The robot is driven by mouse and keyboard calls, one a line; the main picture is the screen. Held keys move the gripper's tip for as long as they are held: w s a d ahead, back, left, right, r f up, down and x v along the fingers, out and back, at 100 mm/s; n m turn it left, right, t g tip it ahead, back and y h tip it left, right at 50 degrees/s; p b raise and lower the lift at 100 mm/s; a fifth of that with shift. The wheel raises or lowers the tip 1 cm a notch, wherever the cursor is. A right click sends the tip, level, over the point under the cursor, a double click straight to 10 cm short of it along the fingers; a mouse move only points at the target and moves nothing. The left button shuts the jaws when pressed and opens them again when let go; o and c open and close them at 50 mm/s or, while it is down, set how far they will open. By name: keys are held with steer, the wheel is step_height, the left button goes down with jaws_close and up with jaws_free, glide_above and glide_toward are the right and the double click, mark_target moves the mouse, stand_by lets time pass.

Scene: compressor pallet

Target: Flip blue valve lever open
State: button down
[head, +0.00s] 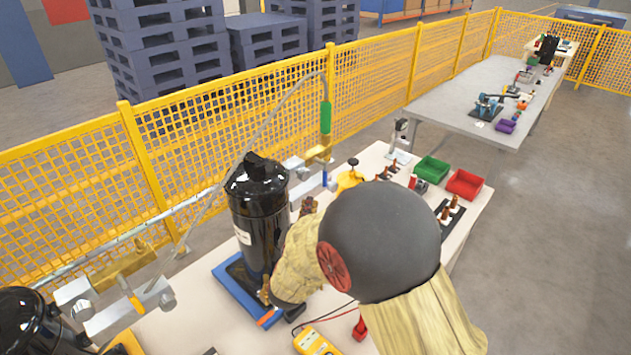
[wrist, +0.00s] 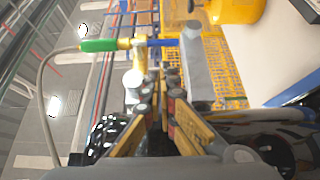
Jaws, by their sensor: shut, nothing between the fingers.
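The blue valve lever (head: 325,178) hangs below a brass valve body (head: 319,155) on the pipework behind the black compressor (head: 262,215). In the wrist view the blue lever (wrist: 163,42) sticks out to the right of the brass valve (wrist: 126,43), in line with a green sleeve (wrist: 98,45) on the other side. My gripper (wrist: 158,90) is shut and empty, its fingertips pointing toward the valve and apart from the lever. In the head view, the brown fingertips (head: 308,205) show beside the compressor, below the lever; my arm hides part of the bench.
Yellow mesh fencing (head: 210,150) runs behind the bench. A green bin (head: 432,168) and a red bin (head: 464,184) stand at right. A yellow meter (head: 315,342) lies at the front. A grey metal bar (wrist: 197,65) stands right of the lever in the wrist view.

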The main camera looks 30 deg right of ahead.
steer(key=b+x, duration=0.2)
steer(key=x, duration=0.8)
steer(key=shift+b, duration=0.4)
steer(key=shift+w+f, duration=0.1)
steer(key=shift+d+f+b, duration=0.1)
steer(key=shift+d+b, duration=0.1)
steer(key=shift+b, duration=0.15)
